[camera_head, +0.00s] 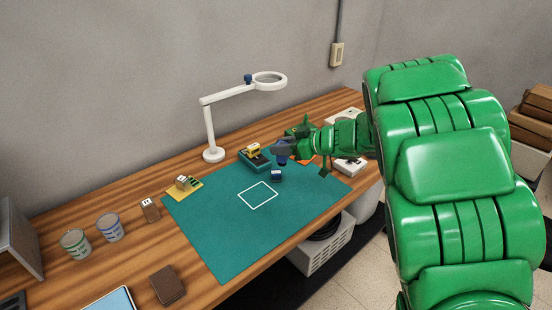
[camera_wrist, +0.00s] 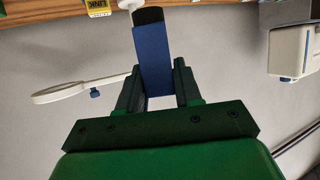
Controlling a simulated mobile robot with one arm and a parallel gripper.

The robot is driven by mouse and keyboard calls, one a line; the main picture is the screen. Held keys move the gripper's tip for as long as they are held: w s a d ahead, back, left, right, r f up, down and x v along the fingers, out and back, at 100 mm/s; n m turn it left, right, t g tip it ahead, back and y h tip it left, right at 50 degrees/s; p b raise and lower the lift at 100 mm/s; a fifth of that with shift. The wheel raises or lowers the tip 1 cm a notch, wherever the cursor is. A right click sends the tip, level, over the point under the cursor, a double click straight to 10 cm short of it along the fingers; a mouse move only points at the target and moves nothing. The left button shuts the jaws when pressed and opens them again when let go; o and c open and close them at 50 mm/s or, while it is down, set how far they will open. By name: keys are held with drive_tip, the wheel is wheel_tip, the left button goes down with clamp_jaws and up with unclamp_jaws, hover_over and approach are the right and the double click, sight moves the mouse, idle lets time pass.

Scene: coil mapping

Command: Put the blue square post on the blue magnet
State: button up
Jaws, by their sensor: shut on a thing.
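The blue square post (camera_wrist: 153,62) is clamped between the two dark fingers of my gripper (camera_wrist: 157,88) in the wrist view, with a black end beyond the fingers. In the head view my gripper (camera_head: 291,149) is over the back right of the green mat, and the post (camera_head: 282,153) shows as a dark blue shape at its tip. A small blue block with a pale top (camera_head: 276,176), which looks like the blue magnet, is on the mat just below the post in the picture. I cannot tell the height between them.
A dark green tray with a yellow-topped piece (camera_head: 255,154) is left of my gripper. A white magnifier lamp (camera_head: 212,153) stands behind. A white square outline (camera_head: 258,195) marks the green mat (camera_head: 235,240). Two cups (camera_head: 110,228) stand at left. The front of the mat is clear.

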drive_tip(key=shift+w+a+f, duration=0.45)
drive_tip(key=shift+w+f, duration=0.9)
drive_tip(key=shift+w, duration=0.2)
drive_tip(key=shift+w+a+f, duration=0.4)
drive_tip(key=shift+w+f, duration=0.9)
drive_tip(key=shift+w, duration=0.2)
drive_tip(key=shift+w+a+f, duration=0.45)
drive_tip(key=shift+w+f, duration=0.9)
drive_tip(key=shift+w, duration=0.2)
drive_tip(key=shift+f, duration=1.5)
drive_tip(key=shift+f, duration=0.15)
drive_tip(key=o, duration=1.1)
